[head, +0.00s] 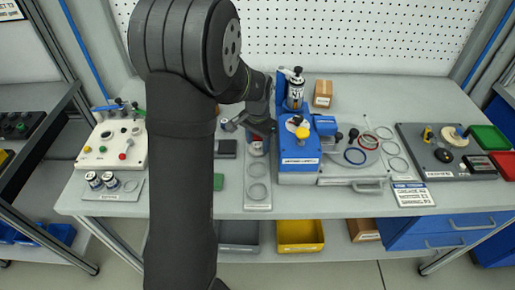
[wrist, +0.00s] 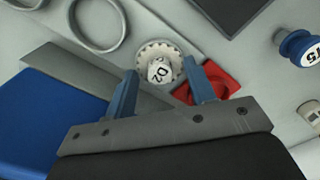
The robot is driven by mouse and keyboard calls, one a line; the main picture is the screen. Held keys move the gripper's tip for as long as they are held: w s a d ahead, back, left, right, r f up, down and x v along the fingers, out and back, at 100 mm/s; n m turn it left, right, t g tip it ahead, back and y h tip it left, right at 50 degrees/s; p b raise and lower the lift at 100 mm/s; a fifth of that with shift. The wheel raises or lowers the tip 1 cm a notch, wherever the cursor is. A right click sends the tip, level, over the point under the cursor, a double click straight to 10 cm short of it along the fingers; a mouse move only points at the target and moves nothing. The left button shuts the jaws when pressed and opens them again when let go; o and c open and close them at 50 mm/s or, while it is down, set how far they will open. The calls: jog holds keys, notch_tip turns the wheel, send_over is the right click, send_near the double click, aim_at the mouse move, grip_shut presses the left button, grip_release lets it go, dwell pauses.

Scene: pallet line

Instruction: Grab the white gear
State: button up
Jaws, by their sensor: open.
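The white gear (wrist: 146,52) shows in the wrist view as a toothed off-white disc, with a white knob marked with characters (wrist: 160,71) at its middle. My gripper (wrist: 161,72) is open, its two blue fingers apart on either side of the knob, with nothing visibly clamped. Whether the fingers touch the gear or hover above it I cannot tell. A red piece (wrist: 222,84) lies beside the gear, partly behind the right finger.
A blue machine (head: 298,166) stands close to the right of my gripper. A grey strip with rings (head: 258,207) runs in front of it. A cream control box (head: 95,153) stands left, a dark board (head: 420,150) right.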

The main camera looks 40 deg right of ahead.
jog(key=shift+c, duration=0.4)
jog(key=c, duration=1)
jog(key=shift+r, duration=0.1)
